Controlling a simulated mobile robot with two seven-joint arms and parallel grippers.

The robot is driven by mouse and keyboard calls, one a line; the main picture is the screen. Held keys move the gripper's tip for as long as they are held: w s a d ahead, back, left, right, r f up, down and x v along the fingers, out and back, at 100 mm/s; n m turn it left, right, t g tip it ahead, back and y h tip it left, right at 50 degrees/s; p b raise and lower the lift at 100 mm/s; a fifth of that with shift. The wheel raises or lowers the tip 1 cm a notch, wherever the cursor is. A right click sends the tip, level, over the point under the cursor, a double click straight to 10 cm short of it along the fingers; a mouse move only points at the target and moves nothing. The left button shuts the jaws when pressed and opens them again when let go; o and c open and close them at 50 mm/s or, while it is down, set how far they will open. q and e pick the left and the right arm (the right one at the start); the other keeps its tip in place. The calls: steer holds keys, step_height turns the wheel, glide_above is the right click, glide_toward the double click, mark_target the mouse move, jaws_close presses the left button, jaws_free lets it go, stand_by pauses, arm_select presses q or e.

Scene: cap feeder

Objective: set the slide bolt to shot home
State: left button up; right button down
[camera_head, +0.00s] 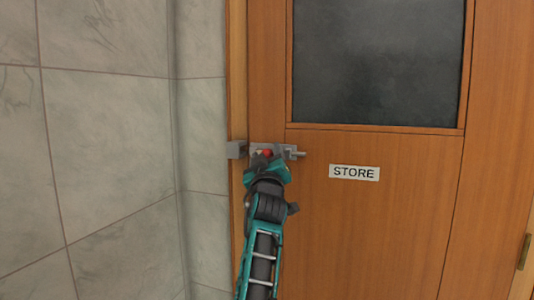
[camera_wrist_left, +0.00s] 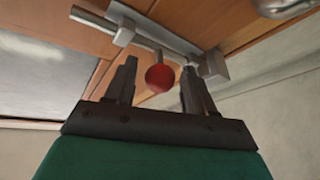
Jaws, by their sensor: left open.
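The slide bolt (camera_head: 292,153) is a grey metal rod in brackets on the wooden door, with a red ball knob (camera_head: 266,152). Its rod end sticks out to the right of the right bracket. The grey keeper (camera_head: 236,149) sits on the door frame to the left.
The door (camera_head: 370,230) has a dark window (camera_head: 378,60) above and a STORE sign (camera_head: 354,172) right of the bolt. A tiled wall (camera_head: 110,150) stands to the left. A hinge (camera_head: 524,251) shows at the far right. The door face around the bolt is clear.

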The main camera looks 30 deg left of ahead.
arm_select(q)
steer(key=shift+w+a+r, duration=0.15)
steer(key=shift+w+a, duration=0.1)
steer(key=shift+w, duration=0.1)
jaws_close()
stand_by(0.4)
